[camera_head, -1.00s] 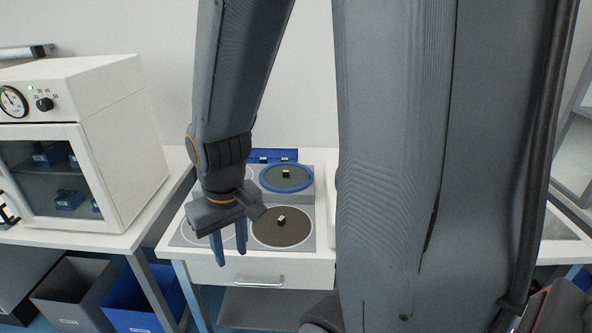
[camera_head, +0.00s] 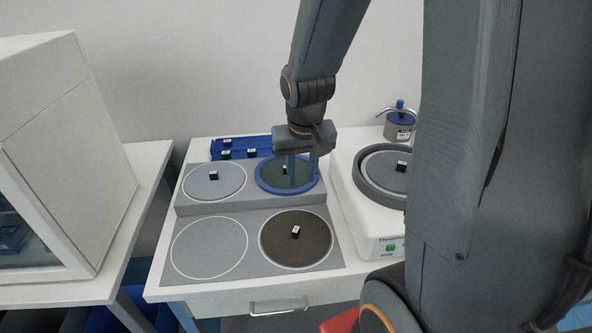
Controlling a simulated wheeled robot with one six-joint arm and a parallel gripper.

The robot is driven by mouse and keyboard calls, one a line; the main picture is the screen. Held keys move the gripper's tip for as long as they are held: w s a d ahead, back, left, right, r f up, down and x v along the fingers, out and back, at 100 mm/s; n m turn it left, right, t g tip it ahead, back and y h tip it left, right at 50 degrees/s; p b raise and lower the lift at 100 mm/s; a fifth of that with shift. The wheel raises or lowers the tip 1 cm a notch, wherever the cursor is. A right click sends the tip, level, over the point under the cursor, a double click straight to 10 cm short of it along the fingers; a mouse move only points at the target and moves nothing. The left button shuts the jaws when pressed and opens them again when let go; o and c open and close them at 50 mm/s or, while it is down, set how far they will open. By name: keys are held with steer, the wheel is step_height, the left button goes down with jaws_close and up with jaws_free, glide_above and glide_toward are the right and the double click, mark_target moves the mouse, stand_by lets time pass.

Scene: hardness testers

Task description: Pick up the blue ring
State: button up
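The blue ring (camera_head: 262,181) lies around a dark green disc (camera_head: 275,182) at the back right of the grey stand. A small black cube with a white top (camera_head: 284,171) is on that disc. My gripper (camera_head: 302,178) points down over the right part of the ring, its two fingers apart. The left finger shows against the disc and the right finger against the ring's right rim. I cannot tell whether the fingers touch the ring or are above it. They hide part of its right side.
A grey disc (camera_head: 200,185) with a cube is left of the ring. In front are a dark brown disc (camera_head: 290,248) with a cube and an empty white-outlined circle (camera_head: 208,270). A blue tray (camera_head: 238,145) lies behind. A white machine with a round grey top (camera_head: 375,192) stands close on the right.

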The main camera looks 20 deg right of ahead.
steer(key=w+d+f+m+t+h+b, duration=0.1)
steer(key=w+d+f+m, duration=0.15)
steer(key=w+d, duration=0.75)
steer(key=shift+m+t, duration=0.25)
steer(key=shift+t, duration=0.05)
steer(key=shift+x, duration=3.65)
steer(key=shift+s+d, duration=0.1)
jaws_close()
